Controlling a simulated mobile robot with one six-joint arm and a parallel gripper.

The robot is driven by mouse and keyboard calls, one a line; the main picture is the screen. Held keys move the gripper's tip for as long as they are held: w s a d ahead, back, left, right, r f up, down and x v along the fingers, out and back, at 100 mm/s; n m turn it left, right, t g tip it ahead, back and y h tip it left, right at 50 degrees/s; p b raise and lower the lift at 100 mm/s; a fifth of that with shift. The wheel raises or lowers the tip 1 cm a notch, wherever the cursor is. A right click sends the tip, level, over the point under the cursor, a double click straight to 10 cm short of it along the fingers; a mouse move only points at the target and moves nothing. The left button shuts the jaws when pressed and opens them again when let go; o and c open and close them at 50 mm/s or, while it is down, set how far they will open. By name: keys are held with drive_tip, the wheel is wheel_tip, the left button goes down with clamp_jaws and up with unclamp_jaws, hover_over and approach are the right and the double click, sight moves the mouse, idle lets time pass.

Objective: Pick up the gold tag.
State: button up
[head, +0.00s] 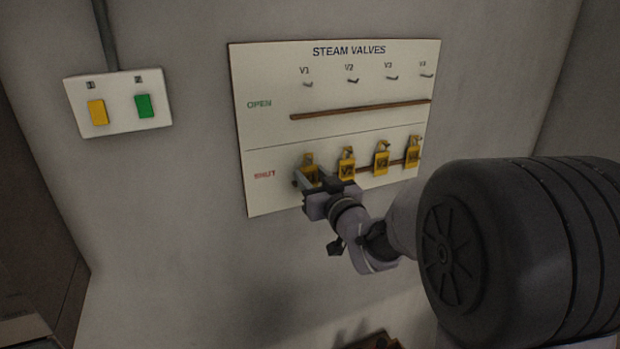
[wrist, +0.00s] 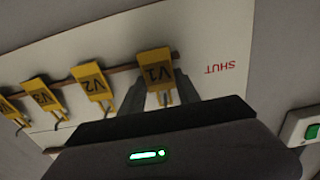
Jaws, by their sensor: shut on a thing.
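Several gold tags hang in a row along the lower rail, in the SHUT part of the board. The gold tag marked V1 (wrist: 157,70) is at the left end of the row in the head view (head: 309,160). My gripper (head: 311,178) is at this tag, with one finger on each side of its lower part in the wrist view (wrist: 160,92). It is shut on the V1 tag, which is still up at the rail. My gripper hides part of the tag in the head view.
The V2 tag (head: 347,166) and V3 tag (head: 381,160) hang close beside, with another tag (head: 413,154) at the far end. The STEAM VALVES board (head: 270,75) has an empty OPEN rail (head: 360,109) and small hooks above. A switch plate (head: 121,108) is at left.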

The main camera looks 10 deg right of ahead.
drive_tip(key=s+d+r, duration=0.1)
drive_tip(key=s+r, duration=0.2)
drive_tip(key=s, duration=0.3)
drive_tip(key=s+d+r, duration=0.1)
drive_tip(key=s+r, duration=0.3)
drive_tip(key=s, duration=0.3)
drive_tip(key=shift+s+d+r+b, duration=0.2)
drive_tip(key=shift+d+r+b, duration=0.1)
drive_tip(key=shift+d+b, duration=0.1)
drive_tip(key=w+r+g+p, duration=0.1)
drive_tip(key=w+r+p, duration=0.2)
drive_tip(key=r+p, duration=0.75)
drive_tip(key=shift+g, duration=0.3)
drive_tip(key=shift+a+f+b+x, duration=0.15)
drive_tip(key=shift+b+x, duration=0.55)
drive_tip(key=shift+x, duration=1.9)
drive_tip(key=shift+a+f+b+x, duration=0.15)
drive_tip(key=shift+b+x, duration=0.55)
drive_tip(key=shift+x, duration=1.85)
drive_tip(key=shift+s+r, duration=0.1)
drive_tip(key=o, duration=1.4)
drive_tip(key=shift+c, duration=0.2)
